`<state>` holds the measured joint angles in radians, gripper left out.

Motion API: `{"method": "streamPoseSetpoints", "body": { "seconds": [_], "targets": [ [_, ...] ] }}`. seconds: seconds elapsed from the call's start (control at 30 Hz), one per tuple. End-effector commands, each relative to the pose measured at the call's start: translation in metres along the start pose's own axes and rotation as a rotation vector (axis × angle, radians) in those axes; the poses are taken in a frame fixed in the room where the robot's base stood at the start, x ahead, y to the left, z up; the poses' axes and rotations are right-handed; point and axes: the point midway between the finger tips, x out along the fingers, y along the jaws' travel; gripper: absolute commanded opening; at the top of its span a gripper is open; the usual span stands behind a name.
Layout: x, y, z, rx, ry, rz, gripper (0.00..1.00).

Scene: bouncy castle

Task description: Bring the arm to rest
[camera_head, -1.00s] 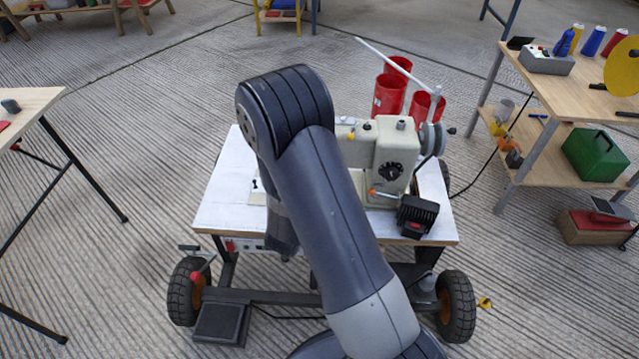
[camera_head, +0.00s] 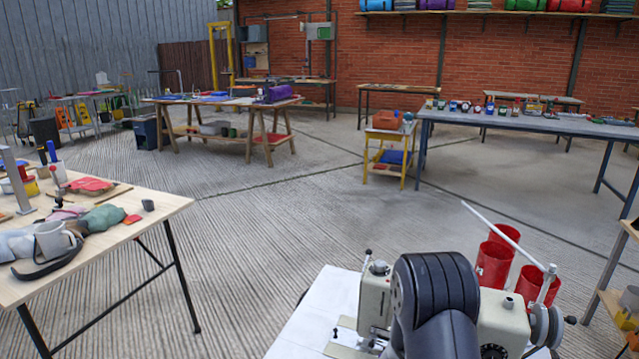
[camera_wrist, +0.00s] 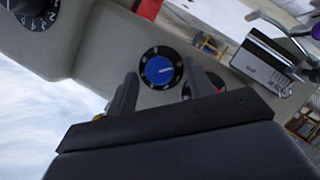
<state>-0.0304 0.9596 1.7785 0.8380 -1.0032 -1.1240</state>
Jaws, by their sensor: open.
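My arm (camera_head: 440,300) shows at the bottom of the head view as a dark grey, ribbed elbow in front of a beige sewing machine (camera_head: 505,315). The machine stands on a white-topped cart (camera_head: 318,305). My gripper is hidden in the head view. In the wrist view my gripper (camera_wrist: 155,88) is open, with two grey fingers apart and nothing seen between them but the machine's body behind. A blue dial (camera_wrist: 161,68) on the machine shows just past the fingertips. Whether the fingers touch the machine cannot be told.
Red cylinders (camera_head: 493,264) stand behind the machine. A wooden table (camera_head: 150,212) with a mug and cloths is at the left. A yellow stand (camera_head: 385,155) and a long grey table (camera_head: 540,124) are farther back. The concrete floor between is clear.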

Motion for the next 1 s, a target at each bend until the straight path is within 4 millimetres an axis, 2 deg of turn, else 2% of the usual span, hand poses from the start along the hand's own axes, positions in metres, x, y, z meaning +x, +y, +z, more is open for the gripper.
{"method": "streamPoseSetpoints", "body": {
  "seconds": [0.5,1.0],
  "targets": [
    [-0.003,-0.001,-0.001,-0.027,0.001,0.008,0.50],
    [-0.093,-0.002,-0.002,-0.025,0.004,0.006,0.50]
  ]
}}
